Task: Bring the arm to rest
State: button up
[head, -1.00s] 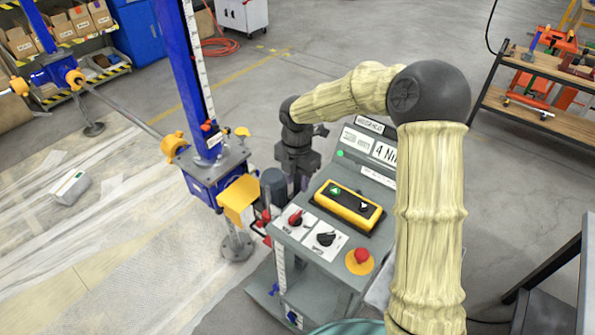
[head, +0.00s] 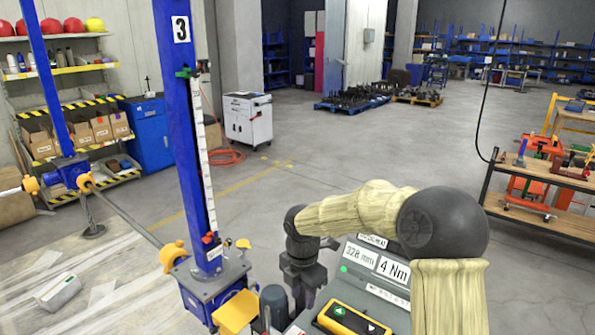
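My arm, in a cream ribbed sleeve with dark joints, rises at the lower right and bends over to the left. My gripper (head: 301,291) hangs downward at its end, beside the left edge of the grey control console (head: 382,284). Its fingers are too small and dark to tell open from shut, and I see nothing held. The console's labels read 328 mm and 4 Nm, with a green light beside them. A yellow-black button box (head: 350,321) sits on the console, cut by the lower picture edge.
A blue screw jack column (head: 182,130) marked 3 stands left of my gripper, with yellow parts at its base. A shaft (head: 127,212) runs to another blue jack (head: 70,174). A workbench (head: 545,195) stands right. Open floor lies behind.

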jog(key=s+d+m+t, duration=0.1)
jog(key=s+d+m, duration=0.6)
jog(key=m, duration=0.6)
jog(key=s+d+f+m+t, duration=0.1)
jog(key=s+d+m, duration=0.6)
jog(key=s+m, duration=0.4)
jog(key=m, duration=0.2)
jog(key=shift+s+f+m+b, duration=0.2)
jog(key=shift+m+b, duration=0.2)
